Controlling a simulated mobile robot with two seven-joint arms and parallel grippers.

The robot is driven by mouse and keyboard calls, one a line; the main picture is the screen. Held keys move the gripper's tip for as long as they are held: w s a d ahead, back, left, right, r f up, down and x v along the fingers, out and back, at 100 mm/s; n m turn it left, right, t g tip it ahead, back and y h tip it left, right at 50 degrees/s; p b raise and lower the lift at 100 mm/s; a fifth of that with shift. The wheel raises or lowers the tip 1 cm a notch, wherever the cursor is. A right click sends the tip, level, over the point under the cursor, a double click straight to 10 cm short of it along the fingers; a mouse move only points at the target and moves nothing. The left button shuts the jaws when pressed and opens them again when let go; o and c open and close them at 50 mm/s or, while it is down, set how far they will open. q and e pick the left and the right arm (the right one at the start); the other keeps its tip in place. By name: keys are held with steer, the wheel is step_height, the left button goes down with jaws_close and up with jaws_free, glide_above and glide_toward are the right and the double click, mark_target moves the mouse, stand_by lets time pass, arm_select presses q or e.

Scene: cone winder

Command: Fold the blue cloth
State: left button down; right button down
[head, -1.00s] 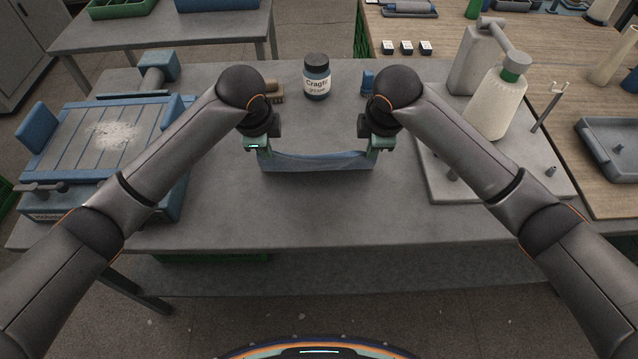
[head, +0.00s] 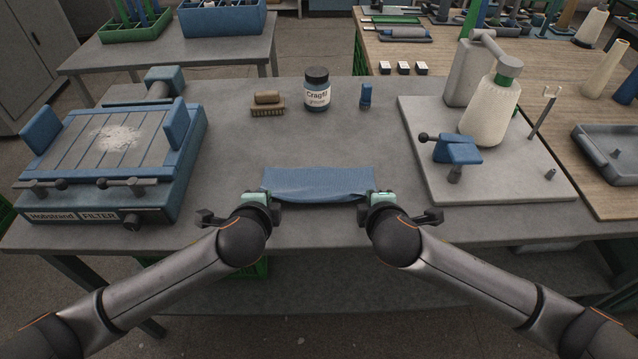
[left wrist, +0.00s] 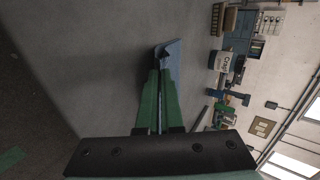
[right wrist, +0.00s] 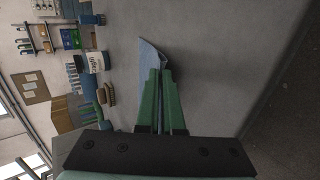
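The blue cloth (head: 318,183) lies in a low strip across the front middle of the grey bench, its near edge slightly bunched. My left gripper (head: 262,199) is at its near left corner and my right gripper (head: 377,199) at its near right corner. In the left wrist view the green fingers (left wrist: 161,72) are closed together with cloth (left wrist: 174,62) between their tips. The right wrist view shows the same: fingers (right wrist: 159,72) closed on cloth (right wrist: 150,57). I cannot tell how many layers the cloth has.
A blue-grey clamp fixture (head: 106,150) stands left, a yarn cone (head: 491,112) on a plate (head: 425,170) right. A labelled jar (head: 317,90), a brush (head: 267,104) and a small blue item (head: 366,96) stand behind. The bench between them and the cloth is clear.

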arm_select(q)
steer(key=c, duration=0.7)
jaws_free()
arm_select(e)
steer(key=c, duration=0.7)
jaws_free()
arm_select(q)
steer(key=shift+s+r, duration=0.1)
steer(key=shift+r, duration=0.15)
arm_select(e)
steer(key=shift+r, duration=0.25)
arm_select(q)
steer(key=s+r, duration=0.4)
steer(key=r, duration=0.1)
steer(key=s+r, duration=0.2)
steer(key=r, duration=0.1)
steer(key=shift+r, duration=0.25)
arm_select(e)
steer(key=s+r, duration=0.4)
steer(key=r, duration=0.1)
steer(key=s+r, duration=0.2)
steer(key=r, duration=0.1)
steer(key=shift+r, duration=0.25)
